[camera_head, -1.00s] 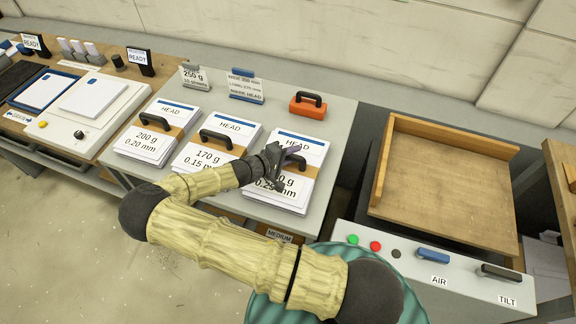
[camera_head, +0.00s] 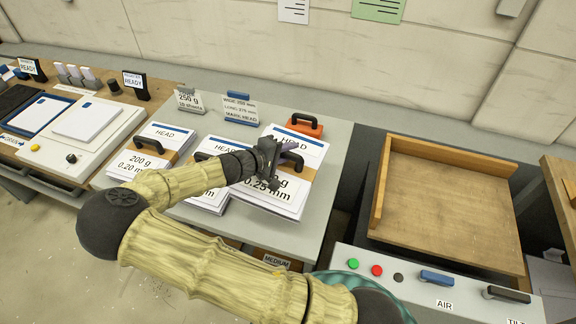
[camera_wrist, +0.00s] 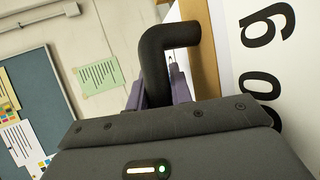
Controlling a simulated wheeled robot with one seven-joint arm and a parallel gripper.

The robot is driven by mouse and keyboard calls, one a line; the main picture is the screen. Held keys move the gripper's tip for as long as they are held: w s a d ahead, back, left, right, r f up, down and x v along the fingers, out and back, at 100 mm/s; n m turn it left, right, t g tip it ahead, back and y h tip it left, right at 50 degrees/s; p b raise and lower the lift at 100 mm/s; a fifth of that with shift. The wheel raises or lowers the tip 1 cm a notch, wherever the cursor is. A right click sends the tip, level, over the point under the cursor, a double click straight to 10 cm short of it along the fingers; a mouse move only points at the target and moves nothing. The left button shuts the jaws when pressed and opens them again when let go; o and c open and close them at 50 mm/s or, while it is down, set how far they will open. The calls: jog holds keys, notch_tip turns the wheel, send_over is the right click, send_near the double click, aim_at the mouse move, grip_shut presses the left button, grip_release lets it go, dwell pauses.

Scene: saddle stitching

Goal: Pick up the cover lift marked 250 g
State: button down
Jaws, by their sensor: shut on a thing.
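The rightmost cover lift (camera_head: 291,190) is a white stack with a blue HEAD stripe, a brown band and a black handle. Its label reads 0.25 mm; the weight figure is partly covered by my gripper. My gripper (camera_head: 284,160) is shut on its black handle and holds the stack raised above the table. In the wrist view the handle (camera_wrist: 155,60) sits between the fingers, beside large print ending in "0 g". The 170 g lift (camera_head: 208,199) is mostly hidden behind my arm. The 200 g lift (camera_head: 150,152) lies to the left.
A small sign (camera_head: 189,101) reads 250 g. An orange block with a black handle (camera_head: 304,127) stands just behind the raised stack. To the right is a wooden tray (camera_head: 440,205) with raised walls, above a panel with buttons (camera_head: 376,270). The grey table (camera_head: 260,240) is bare in front.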

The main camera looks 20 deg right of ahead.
notch_tip(320, 180, up, 7)
jog(key=shift+b, duration=0.45)
dwell(0.6)
